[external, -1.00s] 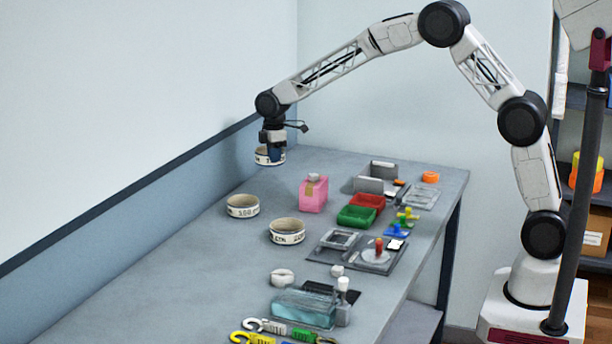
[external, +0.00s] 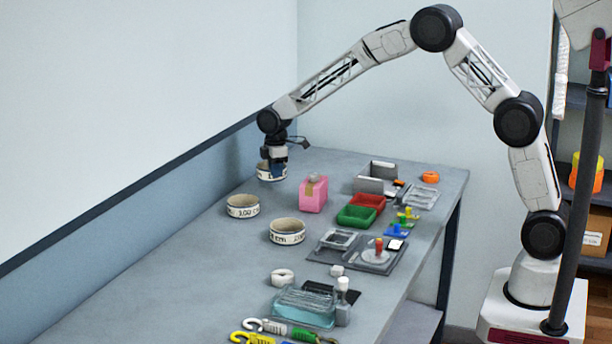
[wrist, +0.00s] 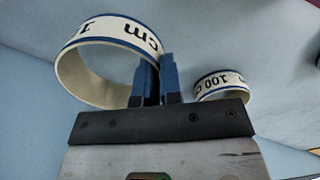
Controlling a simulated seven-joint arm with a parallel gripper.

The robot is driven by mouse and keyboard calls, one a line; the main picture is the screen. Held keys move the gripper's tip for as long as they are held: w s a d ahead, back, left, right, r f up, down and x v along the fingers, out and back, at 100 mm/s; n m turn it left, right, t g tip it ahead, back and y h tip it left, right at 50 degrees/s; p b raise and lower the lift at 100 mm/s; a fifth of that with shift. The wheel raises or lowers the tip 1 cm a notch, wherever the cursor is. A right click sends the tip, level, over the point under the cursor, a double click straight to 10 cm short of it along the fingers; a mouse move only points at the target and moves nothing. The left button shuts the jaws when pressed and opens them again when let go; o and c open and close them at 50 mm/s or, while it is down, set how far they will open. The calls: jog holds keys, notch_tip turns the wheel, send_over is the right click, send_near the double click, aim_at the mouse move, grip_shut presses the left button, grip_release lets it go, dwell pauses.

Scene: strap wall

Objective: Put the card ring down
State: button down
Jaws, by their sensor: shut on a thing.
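The card ring (external: 264,172), a white band with blue edges and dark print, is in my gripper near the far end of the table. In the wrist view the ring (wrist: 72,72) is large, and my gripper (wrist: 158,75) is shut on its wall with blue fingers. In the external view my gripper (external: 277,165) points down over the ring. The ring is at or just above the table; I cannot tell whether it touches.
Two similar rings stand nearer, one on the left (external: 243,206) and one to its right (external: 287,231). A pink box (external: 313,195) stands right of my gripper. Red (external: 369,203) and green (external: 356,216) trays lie further right. The wall (external: 190,185) runs close on the left.

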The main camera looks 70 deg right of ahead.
jog(key=shift+f, duration=0.35)
jog(key=shift+f, duration=1.85)
jog(key=shift+f, duration=0.15)
jog(key=c, duration=1.3)
grip_release()
notch_tip(320, 180, up, 12)
